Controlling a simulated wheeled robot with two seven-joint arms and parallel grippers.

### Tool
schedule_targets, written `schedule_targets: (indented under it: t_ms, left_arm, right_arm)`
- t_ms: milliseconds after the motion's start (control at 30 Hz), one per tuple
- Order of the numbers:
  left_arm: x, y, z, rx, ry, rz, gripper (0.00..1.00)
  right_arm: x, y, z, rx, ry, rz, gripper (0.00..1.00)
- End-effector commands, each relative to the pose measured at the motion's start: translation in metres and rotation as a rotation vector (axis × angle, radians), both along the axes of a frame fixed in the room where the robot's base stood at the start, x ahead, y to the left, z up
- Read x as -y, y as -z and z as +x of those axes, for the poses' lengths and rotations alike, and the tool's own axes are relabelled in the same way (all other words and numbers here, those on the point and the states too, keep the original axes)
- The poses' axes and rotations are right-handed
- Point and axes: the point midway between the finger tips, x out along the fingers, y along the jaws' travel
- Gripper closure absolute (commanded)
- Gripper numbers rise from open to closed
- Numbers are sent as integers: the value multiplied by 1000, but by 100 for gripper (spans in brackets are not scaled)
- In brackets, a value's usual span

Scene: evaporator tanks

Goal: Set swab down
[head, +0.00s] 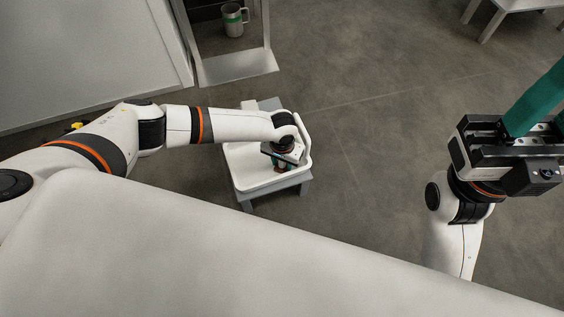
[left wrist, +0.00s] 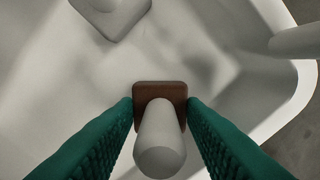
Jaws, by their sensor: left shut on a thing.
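The swab (left wrist: 160,142) shows in the left wrist view as a pale round handle on a brown square pad. My left gripper (head: 282,167) is shut on it, with one green finger on each side of the handle. It is over the inside of a white basin (head: 239,176), whose floor also shows in the left wrist view (left wrist: 60,75). I cannot tell whether the pad touches the basin floor. In the head view the gripper and wrist hide most of the swab. My right gripper (head: 534,105) is at the far right, away from the basin, and its fingertips are not clear.
The basin stands on a small grey stool (head: 247,205). A pale raised shape (left wrist: 110,15) lies on the basin floor at the top left of the left wrist view. A mug (head: 234,20) stands on a unit at the back. Open floor lies right of the stool.

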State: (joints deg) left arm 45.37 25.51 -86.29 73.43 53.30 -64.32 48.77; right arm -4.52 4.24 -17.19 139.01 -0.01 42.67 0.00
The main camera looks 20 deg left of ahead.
Motion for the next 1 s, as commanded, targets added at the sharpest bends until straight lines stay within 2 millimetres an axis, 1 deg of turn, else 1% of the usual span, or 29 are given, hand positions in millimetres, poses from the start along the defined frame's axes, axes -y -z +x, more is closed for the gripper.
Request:
schedule_targets:
  t_ms: [33, 67, 100, 367, 467, 500, 567, 800, 933, 1000]
  left_arm:
    - [0, 1, -1, -2, 0, 0, 81]
    - [0, 1, -1, -3, 0, 1, 60]
    - [0, 1, -1, -3, 0, 1, 54]
    - [0, 0, -1, -3, 0, 1, 54]
    - [0, -6, -1, -3, 0, 1, 54]
    - [0, -11, -1, -3, 0, 1, 54]
    - [0, -21, -1, -2, 1, 0, 54]
    - [0, -74, -2, -2, 1, -1, 54]
    - [0, -97, -2, -3, 1, 0, 54]
    - [0, -107, -2, -2, 1, 0, 54]
  right_arm:
    - [0, 0, 0, -1, 0, 0, 64]
    - [0, 0, 0, -1, 0, 0, 64]
    - [0, 0, 0, -1, 0, 0, 64]
    - [0, 0, 0, -1, 0, 0, 64]
    - [0, -4, 0, 1, 0, 1, 64]
    - [0, -6, 0, 1, -1, 1, 64]
    - [1, 1, -1, -34, -2, 3, 64]
    - [3, 10, -9, -126, -6, 10, 64]
    - [4, 11, -13, -156, -8, 14, 64]
    - [4, 5, -13, -151, -7, 14, 64]
